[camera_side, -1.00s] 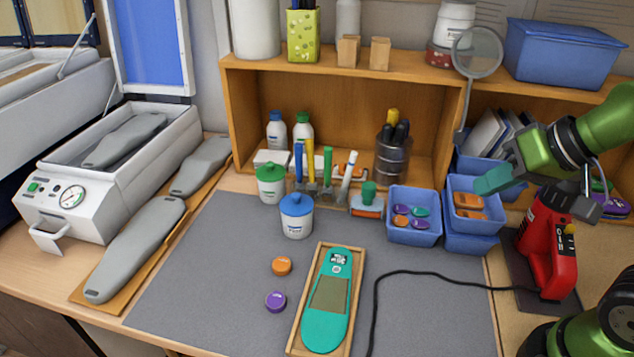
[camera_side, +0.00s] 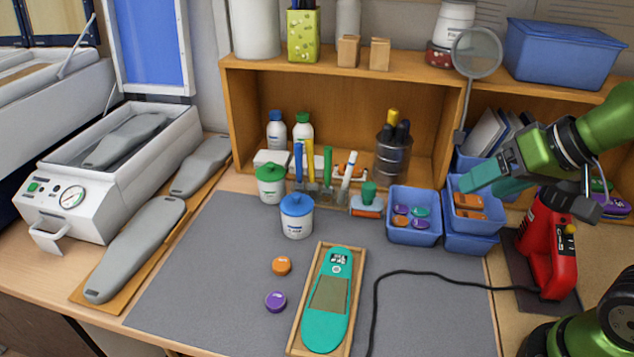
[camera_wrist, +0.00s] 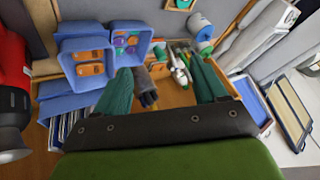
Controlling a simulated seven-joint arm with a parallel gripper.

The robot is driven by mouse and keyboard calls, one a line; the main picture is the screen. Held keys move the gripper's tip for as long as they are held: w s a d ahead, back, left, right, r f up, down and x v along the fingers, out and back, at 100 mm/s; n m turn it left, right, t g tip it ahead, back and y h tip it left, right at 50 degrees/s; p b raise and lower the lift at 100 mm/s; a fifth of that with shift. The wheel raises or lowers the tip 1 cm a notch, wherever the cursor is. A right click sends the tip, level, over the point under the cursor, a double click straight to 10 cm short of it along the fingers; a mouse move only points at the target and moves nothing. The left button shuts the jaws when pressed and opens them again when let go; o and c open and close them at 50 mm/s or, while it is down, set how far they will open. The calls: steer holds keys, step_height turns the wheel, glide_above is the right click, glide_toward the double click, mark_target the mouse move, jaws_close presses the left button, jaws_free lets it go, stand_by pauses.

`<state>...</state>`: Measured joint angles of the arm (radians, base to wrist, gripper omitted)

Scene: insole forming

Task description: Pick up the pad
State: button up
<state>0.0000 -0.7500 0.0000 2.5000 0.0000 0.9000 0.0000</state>
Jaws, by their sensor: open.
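The task's pad could be any of several small round ones. An orange pad (camera_side: 282,266) and a purple pad (camera_side: 275,301) lie on the grey mat (camera_side: 215,265), left of the insole tray. Purple, teal and orange pads lie in a blue bin (camera_side: 388,228), also seen in the wrist view (camera_wrist: 151,36). A second blue bin (camera_side: 487,227) to its right holds orange rectangular blocks (camera_side: 470,201). My gripper (camera_side: 485,180) is open and empty above that second bin. Its two teal fingers spread wide in the wrist view (camera_wrist: 161,85).
A teal insole (camera_side: 325,315) lies in a wooden tray (camera_side: 297,332). A black cable (camera_side: 420,273) crosses the mat to a red tool (camera_side: 545,245). Jars, bottles and the wooden shelf (camera_side: 345,75) stand behind. The mat's left part is clear.

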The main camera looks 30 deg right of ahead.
steer(key=n+g+h, duration=0.2)
steer(key=n+g, duration=0.4)
steer(key=g, duration=0.1)
glide_above(282, 264)
steer(key=d, duration=0.1)
step_height(282, 264, down, 10)
step_height(282, 264, up, 3)
steer(key=w+a, duration=0.1)
steer(key=w, duration=0.1)
steer(key=f, duration=0.7)
steer(key=s+f, duration=0.1)
steer(key=f, duration=0.3)
steer(key=shift+a+f, duration=0.1)
steer(key=shift+f, duration=0.2)
steer(key=shift+s+f, duration=0.25)
steer(key=shift+f, duration=1.15)
steer(key=shift+s+f, duration=0.2)
steer(key=shift+f, duration=1.2)
steer(key=c, duration=1.1)
